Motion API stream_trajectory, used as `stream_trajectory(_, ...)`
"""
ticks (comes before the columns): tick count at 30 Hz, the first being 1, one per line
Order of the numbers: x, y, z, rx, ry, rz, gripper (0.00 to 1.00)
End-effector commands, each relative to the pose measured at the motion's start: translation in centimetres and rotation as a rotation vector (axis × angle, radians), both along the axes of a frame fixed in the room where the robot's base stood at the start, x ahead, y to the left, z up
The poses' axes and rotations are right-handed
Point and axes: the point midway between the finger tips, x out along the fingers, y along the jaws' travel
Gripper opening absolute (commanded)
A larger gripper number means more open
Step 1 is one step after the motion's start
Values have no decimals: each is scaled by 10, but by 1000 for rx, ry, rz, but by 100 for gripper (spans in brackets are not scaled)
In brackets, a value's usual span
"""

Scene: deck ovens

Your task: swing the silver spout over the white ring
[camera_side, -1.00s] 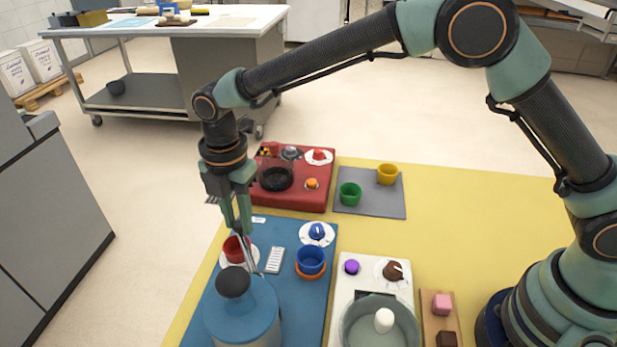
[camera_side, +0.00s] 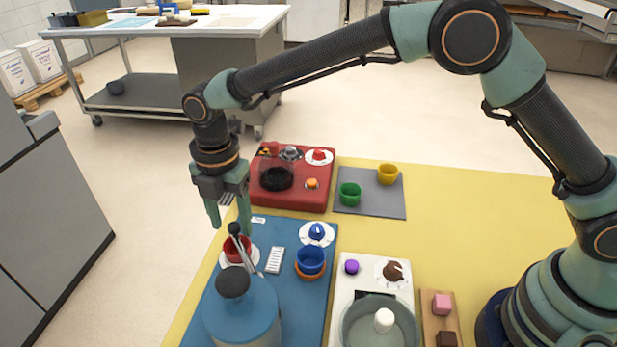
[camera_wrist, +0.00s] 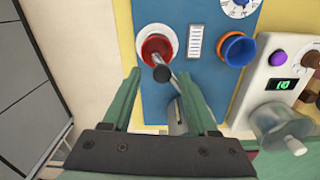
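The silver spout (camera_wrist: 176,84) runs from the blue-topped vessel (camera_side: 243,310) towards the red cup (camera_side: 236,250). A dark round knob (camera_side: 234,229) tops a silver stem at the spout's free end. The red cup stands within the white ring (camera_side: 225,262); both also show in the wrist view, the cup (camera_wrist: 157,44) inside the ring (camera_wrist: 170,31). The spout's end appears over the near side of the cup and ring. My gripper (camera_side: 229,228) is open and empty above them. In the wrist view its fingers (camera_wrist: 160,74) are on either side of the knob, apart from it.
A blue cup (camera_side: 311,260) on an orange ring and a blue-knobbed dial (camera_side: 317,233) stand to the right on the blue board (camera_side: 285,300). A red unit (camera_side: 290,190) lies behind.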

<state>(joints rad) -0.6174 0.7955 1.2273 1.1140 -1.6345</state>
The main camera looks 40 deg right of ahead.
Motion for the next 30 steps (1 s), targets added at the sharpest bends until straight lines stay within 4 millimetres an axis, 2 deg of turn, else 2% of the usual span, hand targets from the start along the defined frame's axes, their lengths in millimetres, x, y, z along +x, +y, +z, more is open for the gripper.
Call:
stream_trajectory(8,0,-1,5,-1,1,-2,59)
stream_trajectory(11,0,-1,18,0,0,-2,59)
stream_trajectory(24,0,0,101,1,-2,-1,59)
stream_trajectory(30,0,0,118,0,0,-1,59)
